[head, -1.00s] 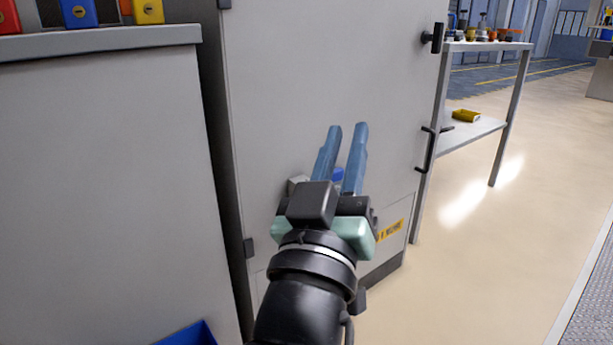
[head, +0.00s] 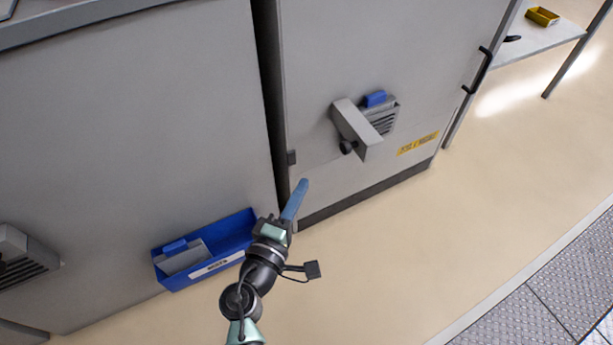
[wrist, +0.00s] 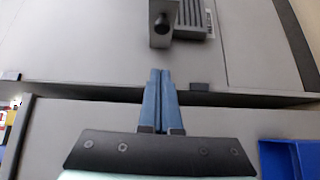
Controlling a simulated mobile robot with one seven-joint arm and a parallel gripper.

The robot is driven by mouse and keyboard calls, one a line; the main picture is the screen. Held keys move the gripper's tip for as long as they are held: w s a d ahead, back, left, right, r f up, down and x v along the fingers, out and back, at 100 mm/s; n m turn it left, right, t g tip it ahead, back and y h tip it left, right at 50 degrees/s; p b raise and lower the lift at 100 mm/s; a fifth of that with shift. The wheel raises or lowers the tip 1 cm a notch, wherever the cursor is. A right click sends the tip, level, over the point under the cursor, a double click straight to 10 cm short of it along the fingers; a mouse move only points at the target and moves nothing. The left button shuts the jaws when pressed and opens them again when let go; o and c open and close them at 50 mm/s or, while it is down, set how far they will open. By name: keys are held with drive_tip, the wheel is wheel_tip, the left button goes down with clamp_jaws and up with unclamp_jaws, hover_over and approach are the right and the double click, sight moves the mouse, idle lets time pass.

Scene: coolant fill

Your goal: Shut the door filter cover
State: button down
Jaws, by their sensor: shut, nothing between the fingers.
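The door filter cover (head: 353,128) is a grey flap on the lower part of the grey cabinet door (head: 420,60). It stands swung out from the slotted filter housing (head: 385,120), so the slats show beside it. A dark round knob (head: 346,147) is at its lower edge, and a blue block (head: 375,99) sits on top of the housing. In the wrist view the cover (wrist: 160,10) and its knob (wrist: 161,27) are ahead, at the top. My gripper (head: 303,184) is shut and empty, below and left of the cover, apart from it.
A blue bin (head: 212,268) on the left cabinet (head: 130,130) holds a grey piece with a blue top. Another slotted grey housing (head: 25,262) is at far left. A black door handle (head: 480,70) is at right. The floor (head: 410,240) before the door is clear.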

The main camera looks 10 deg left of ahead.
drive_tip(key=w+d+b, duration=0.2)
drive_tip(key=w+d, duration=0.3)
drive_tip(key=w, duration=0.4)
drive_tip(key=shift+w+d, duration=0.25)
drive_tip(key=shift+w, duration=0.1)
drive_tip(key=shift+d+f, duration=0.1)
